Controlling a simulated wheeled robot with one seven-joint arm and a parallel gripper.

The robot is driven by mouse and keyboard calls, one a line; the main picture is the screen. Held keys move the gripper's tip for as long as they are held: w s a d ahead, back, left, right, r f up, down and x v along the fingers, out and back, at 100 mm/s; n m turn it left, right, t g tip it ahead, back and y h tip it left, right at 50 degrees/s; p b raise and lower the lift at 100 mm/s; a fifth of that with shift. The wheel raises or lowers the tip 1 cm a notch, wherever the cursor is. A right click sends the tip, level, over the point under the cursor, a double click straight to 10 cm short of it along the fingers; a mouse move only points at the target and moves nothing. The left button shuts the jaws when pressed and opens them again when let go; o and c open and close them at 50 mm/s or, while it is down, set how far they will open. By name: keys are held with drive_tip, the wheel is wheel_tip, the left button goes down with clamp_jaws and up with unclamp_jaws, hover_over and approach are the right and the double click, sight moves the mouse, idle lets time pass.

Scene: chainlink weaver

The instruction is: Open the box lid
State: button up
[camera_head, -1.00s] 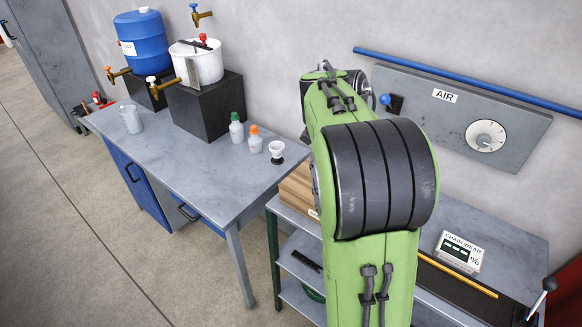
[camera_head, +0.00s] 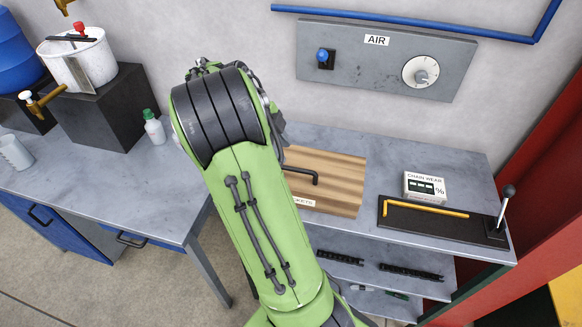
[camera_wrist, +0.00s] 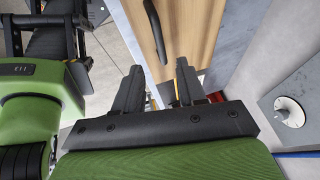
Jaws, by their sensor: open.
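The wooden box (camera_head: 335,181) sits on the grey bench, its striped lid flat and closed-looking. A dark bar handle (camera_head: 303,172) is on the lid, and a partly hidden label ending in "CKETS" is on its front. My arm covers the box's left part in the head view. The wrist view shows the wooden lid (camera_wrist: 192,30) with its black handle (camera_wrist: 155,30). My gripper (camera_wrist: 158,82) is open and empty, its two fingers apart below the handle in the picture. The gripper is hidden in the head view.
A chain-wear gauge (camera_head: 424,187) and a black plate with a yellow rod (camera_head: 425,208) and lever (camera_head: 503,205) stand right of the box. A wall panel (camera_head: 375,62) with a dial is behind. A white bottle (camera_head: 154,128) stands on the left table.

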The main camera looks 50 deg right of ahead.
sight(296, 169)
drive_tip(key=x, duration=0.7)
drive_tip(key=shift+s+d, duration=0.1)
drive_tip(key=shift+f, duration=0.35)
clamp_jaws()
